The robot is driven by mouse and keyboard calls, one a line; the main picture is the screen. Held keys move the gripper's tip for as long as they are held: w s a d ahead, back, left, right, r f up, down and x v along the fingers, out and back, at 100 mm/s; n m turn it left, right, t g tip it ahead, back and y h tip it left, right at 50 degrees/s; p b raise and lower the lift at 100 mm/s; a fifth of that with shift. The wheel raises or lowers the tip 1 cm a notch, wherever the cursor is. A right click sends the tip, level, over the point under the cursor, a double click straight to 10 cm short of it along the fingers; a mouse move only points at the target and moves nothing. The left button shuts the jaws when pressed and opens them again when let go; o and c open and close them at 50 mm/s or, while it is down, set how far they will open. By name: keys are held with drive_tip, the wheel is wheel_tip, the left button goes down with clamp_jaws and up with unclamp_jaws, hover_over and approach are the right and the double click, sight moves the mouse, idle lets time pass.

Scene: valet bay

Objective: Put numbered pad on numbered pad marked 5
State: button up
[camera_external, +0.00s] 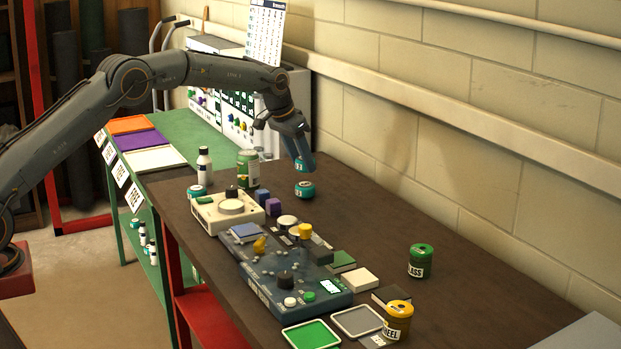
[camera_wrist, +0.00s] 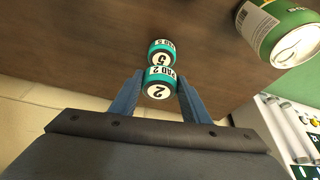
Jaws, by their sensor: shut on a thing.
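My gripper (camera_external: 303,160) points down over the far side of the brown table, beside the wall. It is shut on a teal numbered pad marked 2 (camera_wrist: 159,84), which sits between the blue fingers in the wrist view. In the external view the held pad (camera_external: 302,167) is partly covered by the fingers. The teal numbered pad marked 5 (camera_external: 305,190) rests on the table below the held pad, with a gap between them. It also shows just beyond the held pad in the wrist view (camera_wrist: 161,50).
A green can (camera_external: 248,168) stands left of the pads, and a white bottle (camera_external: 204,168) farther left. Another teal pad (camera_external: 197,191) lies beside the cream device (camera_external: 227,212). A green jar (camera_external: 421,262) stands to the right. The table right of pad 5 is clear.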

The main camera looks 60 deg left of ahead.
drive_tip(key=shift+f+p, duration=0.55)
drive_tip(key=shift+f, duration=1.45)
drive_tip(key=o, duration=1)
drive_tip(key=shift+f, duration=0.15)
